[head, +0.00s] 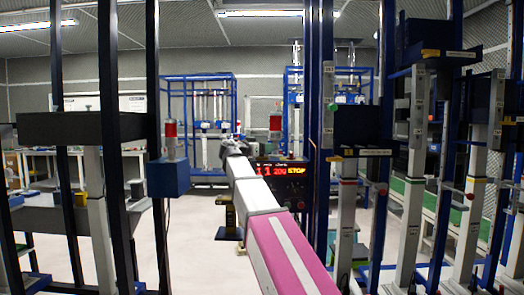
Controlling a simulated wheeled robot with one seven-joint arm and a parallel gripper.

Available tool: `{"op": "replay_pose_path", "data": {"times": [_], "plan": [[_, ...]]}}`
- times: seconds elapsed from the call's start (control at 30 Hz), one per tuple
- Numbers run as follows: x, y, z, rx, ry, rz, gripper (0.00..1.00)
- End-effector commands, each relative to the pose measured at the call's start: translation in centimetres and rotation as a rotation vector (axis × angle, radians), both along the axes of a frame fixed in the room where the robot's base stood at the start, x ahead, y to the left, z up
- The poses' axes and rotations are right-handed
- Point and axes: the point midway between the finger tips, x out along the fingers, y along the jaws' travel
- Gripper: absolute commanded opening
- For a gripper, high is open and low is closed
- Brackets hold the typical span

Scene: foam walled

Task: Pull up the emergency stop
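A black control panel (287,189) stands near the middle of the head view with lit red and yellow characters, among them the word STOP. I cannot make out a distinct emergency stop button on it. A red cylinder on a white base (170,138) sits on a blue box (168,177) to the left; I cannot tell whether it is a lamp or a button. A pink and white beam, which may be my arm, reaches from the bottom right to a small dark end (232,148) in front of the panel's left side. This end may be my gripper; its fingers cannot be made out.
Dark posts with a black shelf block (85,128) stand at the left. A blue post (320,130) and several grey and blue columns crowd the right. Another red cylinder (275,122) shows above the panel. Pale floor (195,235) is open at the left of the beam.

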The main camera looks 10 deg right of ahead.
Motion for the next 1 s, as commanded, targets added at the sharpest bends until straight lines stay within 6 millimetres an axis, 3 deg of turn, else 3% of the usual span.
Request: {"op": "replay_pose_path", "data": {"times": [0.37,0.8,1.0], "plan": [[-0.4,0.6,-0.1,0.003,0.001,0.001,0.71],[-4.7,6.9,-0.1,0.002,0.0,0.002,0.71],[-5.8,8.6,-0.1,0.001,0.001,0.0,0.71]]}}
